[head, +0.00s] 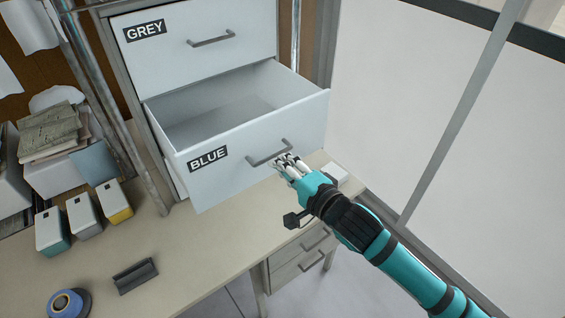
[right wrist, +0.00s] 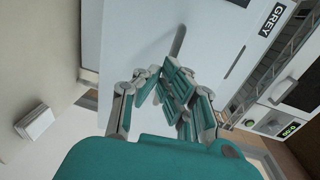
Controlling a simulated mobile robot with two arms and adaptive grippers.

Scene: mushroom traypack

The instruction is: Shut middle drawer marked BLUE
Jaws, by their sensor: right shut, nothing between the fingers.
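The drawer marked BLUE (head: 245,145) stands pulled out in the head view, and its inside looks empty. Its label is on the left of its white front, and its grey bar handle (head: 270,152) is on the right. My right gripper (head: 287,162) is shut and empty, at the front of this drawer just below the handle. In the right wrist view, the gripper's fingers (right wrist: 172,85) are together close to the white drawer front (right wrist: 130,35); I cannot tell if they touch it. My left gripper is not in view.
The closed drawer marked GREY (head: 190,45) is above. The desk (head: 215,235) below holds several small boxes (head: 82,214), a dark holder (head: 135,276) and a blue tape roll (head: 66,303) at left. A small white box (head: 335,174) lies behind my right gripper. A white partition (head: 400,110) stands at right.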

